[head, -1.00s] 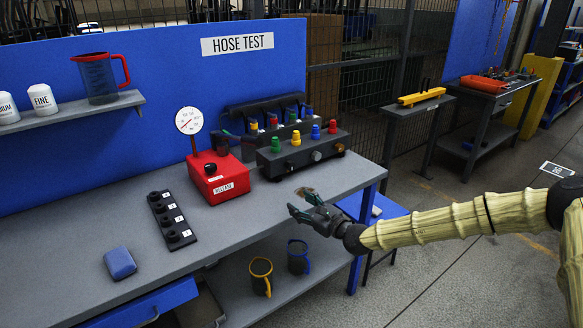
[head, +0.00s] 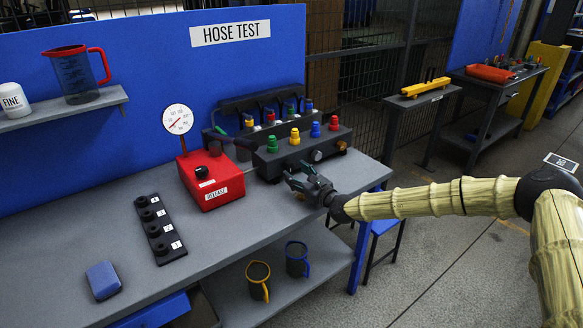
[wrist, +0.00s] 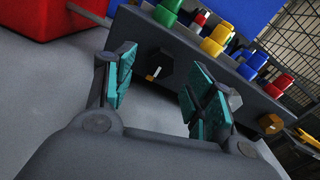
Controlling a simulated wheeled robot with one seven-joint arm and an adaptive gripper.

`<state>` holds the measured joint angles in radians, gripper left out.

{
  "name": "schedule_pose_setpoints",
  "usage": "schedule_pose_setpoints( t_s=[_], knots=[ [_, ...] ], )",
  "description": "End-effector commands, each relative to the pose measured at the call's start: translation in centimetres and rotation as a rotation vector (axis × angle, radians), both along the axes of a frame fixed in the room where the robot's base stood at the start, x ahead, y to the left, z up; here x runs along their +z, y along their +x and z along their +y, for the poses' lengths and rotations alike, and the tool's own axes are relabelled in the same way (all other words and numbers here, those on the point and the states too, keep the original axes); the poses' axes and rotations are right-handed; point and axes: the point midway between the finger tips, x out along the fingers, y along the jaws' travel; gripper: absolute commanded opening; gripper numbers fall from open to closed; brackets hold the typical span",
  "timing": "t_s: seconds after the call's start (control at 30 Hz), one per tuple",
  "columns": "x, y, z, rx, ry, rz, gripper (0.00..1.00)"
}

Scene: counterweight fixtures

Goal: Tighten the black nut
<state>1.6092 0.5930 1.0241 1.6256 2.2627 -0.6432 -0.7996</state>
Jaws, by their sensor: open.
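The black nut (wrist: 167,62) is a dark hexagonal fitting with a small white mark, on the front face of the dark manifold block (head: 265,164). In the wrist view it appears between and beyond my fingertips. My gripper (head: 290,181) is open, with teal pads on both fingers (wrist: 158,75), and points at the block's front face from just above the bench. Nothing is held. Whether a finger touches the nut cannot be told. In the head view I cannot make out the black nut clearly near my gripper.
A silver fitting (head: 316,155) and a brass fitting (head: 342,146) sit further right on the same face. Coloured caps stand on top. The red release box (head: 209,182) with a gauge (head: 177,119) is left.

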Motion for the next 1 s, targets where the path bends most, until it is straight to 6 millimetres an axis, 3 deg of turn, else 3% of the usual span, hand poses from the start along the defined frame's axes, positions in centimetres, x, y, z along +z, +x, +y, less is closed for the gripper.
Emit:
schedule_pose_setpoints(
  t_s=[0.3,0.7,0.73,0.93,1.0],
  knots=[
    [0.1,3.0,2.0,-0.003,0.002,-0.001,0.54],
    [0.0,3.5,2.2,-0.004,0.001,0.000,0.54],
    [0.0,3.5,2.2,-0.004,0.001,0.000,0.53],
    [0.1,3.5,2.2,-0.004,0.001,0.000,0.16],
    [0.1,3.5,2.2,-0.004,0.001,0.000,0.09]
  ],
)
